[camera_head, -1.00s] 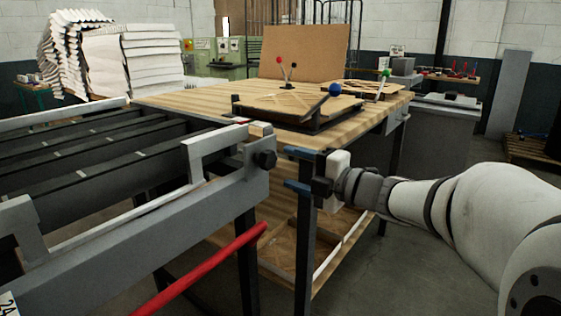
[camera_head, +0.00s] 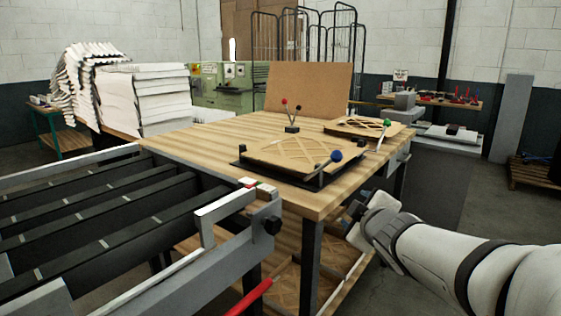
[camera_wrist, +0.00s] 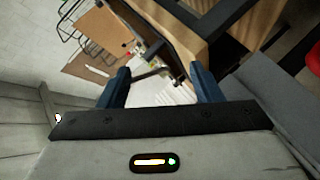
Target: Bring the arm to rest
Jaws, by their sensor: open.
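My gripper (camera_head: 352,215) is at the right front corner of the wooden table (camera_head: 215,142), beside its edge and below the level of its top. In the wrist view its two blue fingers (camera_wrist: 163,85) stand well apart with nothing held between them. My white arm reaches in from the lower right of the head view. The fingertips are partly hard to make out in the head view, and I cannot tell whether they touch the table.
A roller conveyor (camera_head: 100,215) with a grey frame fills the lower left. A black fixture with a latticed wooden panel (camera_head: 300,152) and a blue-knobbed lever sits on the table. A red bar (camera_head: 250,297) lies low in front.

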